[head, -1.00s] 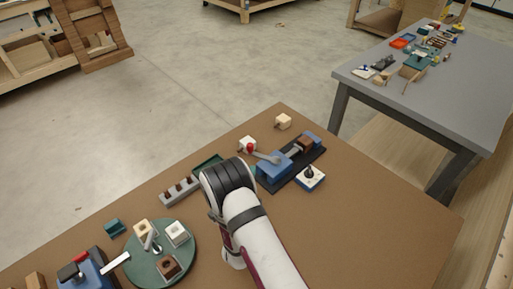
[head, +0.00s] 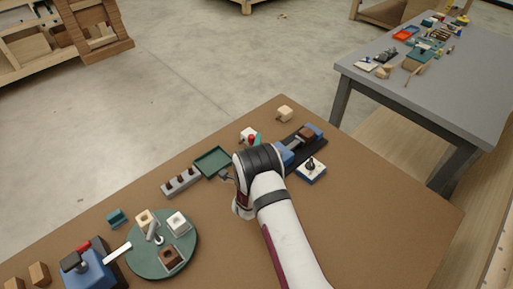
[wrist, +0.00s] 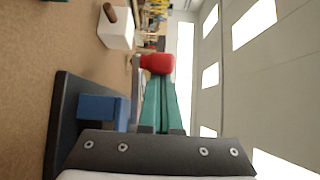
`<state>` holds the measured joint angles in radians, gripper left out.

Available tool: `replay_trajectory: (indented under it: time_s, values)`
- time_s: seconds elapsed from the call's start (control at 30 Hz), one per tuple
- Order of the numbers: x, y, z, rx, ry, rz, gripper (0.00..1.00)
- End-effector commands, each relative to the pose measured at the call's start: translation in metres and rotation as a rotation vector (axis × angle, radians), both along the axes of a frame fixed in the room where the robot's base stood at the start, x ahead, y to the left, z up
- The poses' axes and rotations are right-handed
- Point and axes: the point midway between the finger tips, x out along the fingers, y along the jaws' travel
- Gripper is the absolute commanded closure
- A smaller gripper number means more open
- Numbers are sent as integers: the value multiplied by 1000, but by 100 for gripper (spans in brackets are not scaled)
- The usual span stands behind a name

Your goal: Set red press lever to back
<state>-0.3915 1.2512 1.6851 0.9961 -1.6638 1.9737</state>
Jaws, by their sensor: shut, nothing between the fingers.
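The red knob (head: 251,140) of the press lever shows just past my arm in the head view. It also shows in the wrist view (wrist: 157,64), at the far end of my fingers. A grey bit of lever (wrist: 136,75) shows beside it. The blue press body (head: 286,156) stands on a dark base (wrist: 60,125), partly hidden by my arm in the head view. My gripper (wrist: 160,82) has teal fingers, shut and empty, pointing at the knob. I cannot tell whether the fingertips touch the knob.
A white block with a brown peg (wrist: 115,25) stands beyond the lever. A white switch box (head: 311,170) is right of my arm. A green tray (head: 213,162), a grey peg rack (head: 182,184) and a green turntable (head: 190,255) lie to the left. The front right tabletop is clear.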

Motion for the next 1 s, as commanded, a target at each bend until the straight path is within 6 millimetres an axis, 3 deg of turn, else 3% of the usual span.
replay_trajectory:
  time_s: [1.0]
  values:
    - [-9, 2, 0, 2, 0, 140, 100]
